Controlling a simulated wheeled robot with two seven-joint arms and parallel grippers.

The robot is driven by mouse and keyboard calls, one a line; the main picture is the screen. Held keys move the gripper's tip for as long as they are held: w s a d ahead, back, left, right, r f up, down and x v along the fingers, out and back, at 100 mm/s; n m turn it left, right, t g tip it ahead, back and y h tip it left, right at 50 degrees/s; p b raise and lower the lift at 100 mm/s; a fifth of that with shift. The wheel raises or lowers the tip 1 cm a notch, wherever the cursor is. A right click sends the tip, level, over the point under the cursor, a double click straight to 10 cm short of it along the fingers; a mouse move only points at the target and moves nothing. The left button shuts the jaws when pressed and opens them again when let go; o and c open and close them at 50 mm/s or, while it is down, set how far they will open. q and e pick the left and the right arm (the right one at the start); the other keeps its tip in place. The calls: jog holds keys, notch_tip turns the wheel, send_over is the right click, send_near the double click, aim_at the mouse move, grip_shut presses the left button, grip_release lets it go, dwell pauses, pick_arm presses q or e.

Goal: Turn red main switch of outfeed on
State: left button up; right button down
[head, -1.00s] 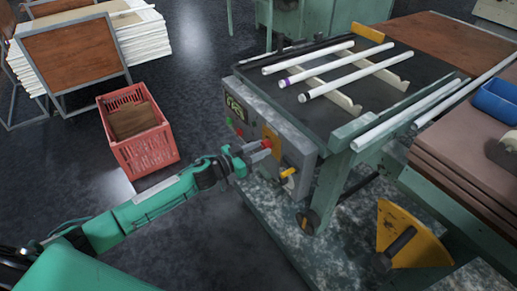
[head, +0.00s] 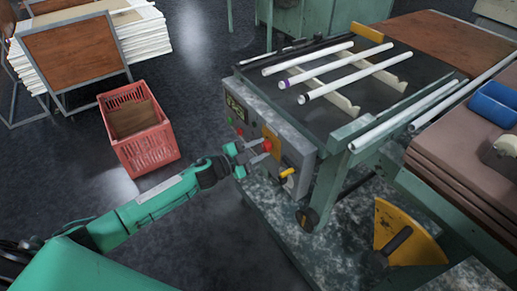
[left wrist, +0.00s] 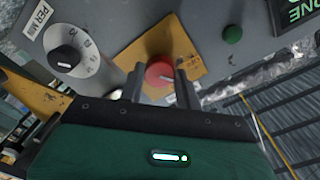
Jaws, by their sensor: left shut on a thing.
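The red main switch (head: 267,145) is a round red knob on a yellow plate (head: 272,136), on the front of the grey control panel (head: 297,150). In the left wrist view the red switch (left wrist: 159,73) sits between my two fingers, with a pale mark across its face. My left gripper (head: 264,149) is shut on the switch; it also shows in the left wrist view (left wrist: 160,82). The fingers partly hide the switch in the head view. My right gripper is not in view.
A black dial (left wrist: 65,59) and a green button (left wrist: 232,34) flank the switch. White tubes (head: 355,80) lie on the machine top. A red crate (head: 145,150) stands on the floor at left.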

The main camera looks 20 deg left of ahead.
pick_arm(q)
jog(key=m, duration=0.3)
jog(key=shift+m, duration=1.2)
jog(key=shift+m+b, duration=0.35)
jog(key=shift+m, duration=0.35)
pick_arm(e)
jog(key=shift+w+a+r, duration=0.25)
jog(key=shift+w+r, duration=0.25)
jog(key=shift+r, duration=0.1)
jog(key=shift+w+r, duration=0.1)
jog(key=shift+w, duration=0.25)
pick_arm(q)
jog(key=o, duration=1)
jog(key=shift+c, duration=0.2)
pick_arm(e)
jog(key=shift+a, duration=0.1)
